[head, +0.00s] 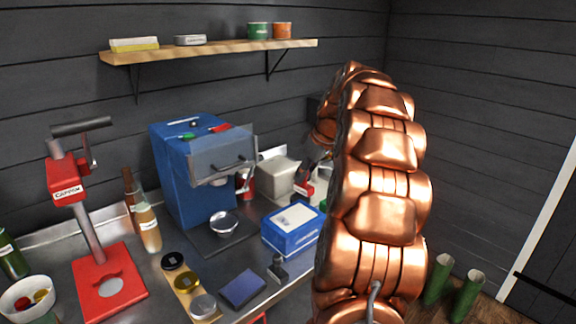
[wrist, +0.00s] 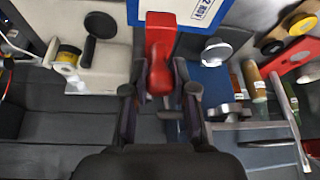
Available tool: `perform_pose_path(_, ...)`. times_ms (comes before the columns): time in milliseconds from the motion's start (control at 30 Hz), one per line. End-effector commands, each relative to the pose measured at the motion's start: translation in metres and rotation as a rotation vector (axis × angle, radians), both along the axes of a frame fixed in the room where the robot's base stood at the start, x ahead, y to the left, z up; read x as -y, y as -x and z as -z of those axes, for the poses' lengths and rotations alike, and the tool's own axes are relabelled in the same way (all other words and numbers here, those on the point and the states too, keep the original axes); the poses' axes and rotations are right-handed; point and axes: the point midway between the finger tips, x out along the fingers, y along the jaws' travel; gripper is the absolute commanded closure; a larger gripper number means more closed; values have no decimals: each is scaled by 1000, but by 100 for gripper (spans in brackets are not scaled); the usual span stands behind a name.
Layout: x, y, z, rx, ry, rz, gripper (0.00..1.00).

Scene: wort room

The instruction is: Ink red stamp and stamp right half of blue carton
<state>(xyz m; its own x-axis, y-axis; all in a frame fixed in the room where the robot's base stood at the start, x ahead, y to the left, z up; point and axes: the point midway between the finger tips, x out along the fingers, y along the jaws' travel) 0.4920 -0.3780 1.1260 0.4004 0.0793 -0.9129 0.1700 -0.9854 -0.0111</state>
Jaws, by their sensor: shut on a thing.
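The blue carton (head: 283,242), with a white label on top, stands on the steel bench; its edge also shows at the top of the wrist view (wrist: 132,13). My gripper (wrist: 160,76) is shut on the red stamp (wrist: 159,48), with a finger on each side of it. In the wrist view the stamp overlaps the carton's near edge; in the head view it shows just behind the carton, partly hidden by my arm. I cannot tell its height or see its inking face. A dark blue ink pad (head: 243,288) lies in front of the carton, left of a black stamp (head: 278,269).
A blue machine (head: 186,178) with a metal bowl (head: 224,222) stands left of the carton. A pale box (head: 279,177) stands behind it. A tray of round tins (head: 184,284), bottles (head: 147,228) and a red capper (head: 107,287) occupy the left. My copper arm hides the bench's right end.

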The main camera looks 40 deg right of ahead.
Motion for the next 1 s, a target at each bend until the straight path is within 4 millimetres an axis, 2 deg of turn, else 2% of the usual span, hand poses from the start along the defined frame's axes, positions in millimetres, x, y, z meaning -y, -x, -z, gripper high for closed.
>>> perform_pose_path(267,-4,-3,8,1,0,-7,96)
perform_pose_path(800,-3,-1,54,-3,-3,-4,96)
perform_pose_path(1000,-2,-1,60,0,1,-4,96)
